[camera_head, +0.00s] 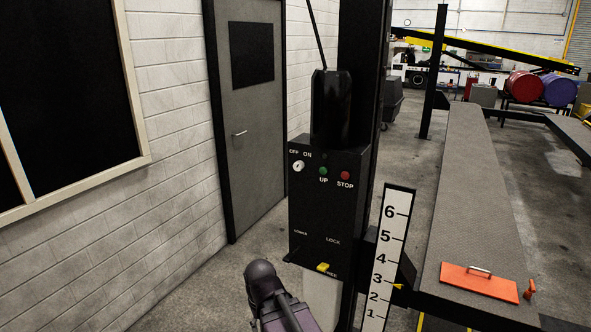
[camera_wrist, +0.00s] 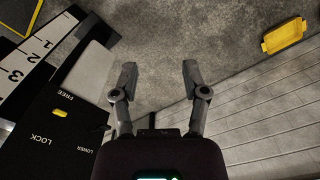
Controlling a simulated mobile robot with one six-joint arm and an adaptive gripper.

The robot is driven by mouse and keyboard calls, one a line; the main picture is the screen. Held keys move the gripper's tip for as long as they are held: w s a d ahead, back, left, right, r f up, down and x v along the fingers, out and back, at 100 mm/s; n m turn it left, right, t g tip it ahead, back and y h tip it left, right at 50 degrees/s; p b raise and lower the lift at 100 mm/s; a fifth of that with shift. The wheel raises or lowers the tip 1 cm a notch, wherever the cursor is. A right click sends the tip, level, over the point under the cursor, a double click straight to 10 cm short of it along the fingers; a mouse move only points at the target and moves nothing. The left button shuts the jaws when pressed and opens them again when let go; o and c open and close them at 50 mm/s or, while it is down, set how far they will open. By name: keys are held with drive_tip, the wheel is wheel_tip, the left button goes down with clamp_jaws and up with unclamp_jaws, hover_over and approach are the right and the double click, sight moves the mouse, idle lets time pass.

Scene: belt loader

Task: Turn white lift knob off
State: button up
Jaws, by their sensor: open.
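The white lift knob (camera_head: 298,166) is on the upper left of the black control box (camera_head: 327,205) in the head view, below the OFF and ON labels. Its exact pointing direction is too small to tell. In the wrist view the lower part of the control box (camera_wrist: 55,130) shows at the left, but the white knob is not in view. My gripper (camera_wrist: 157,78) is open and empty, with its two fingers apart over the floor. In the head view my arm shows at the bottom, below the box; the fingertips are not clear there.
A green UP button (camera_head: 323,170) and a red STOP button (camera_head: 345,175) sit right of the knob. A yellow lever (camera_head: 323,267) is at the box's lower edge. A numbered scale (camera_head: 388,260) and a ramp (camera_head: 475,190) stand right. Floor is free left of the box.

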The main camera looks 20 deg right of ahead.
drive_tip(key=shift+o, duration=1.2)
drive_tip(key=shift+d, duration=0.1)
drive_tip(key=m+t+h+p, duration=0.5)
drive_tip(key=m+t+h, duration=0.65)
drive_tip(key=h, duration=0.25)
approach(297, 168)
drive_tip(key=a, duration=0.1)
drive_tip(key=s+a, duration=0.1)
drive_tip(key=a, duration=0.1)
drive_tip(key=shift+s+g, duration=0.35)
drive_tip(key=shift+d, duration=0.1)
drive_tip(key=x, duration=1.3)
drive_tip(key=shift+w+d+r, duration=0.2)
drive_tip(key=shift+w+d, duration=0.05)
drive_tip(key=shift+d, duration=0.05)
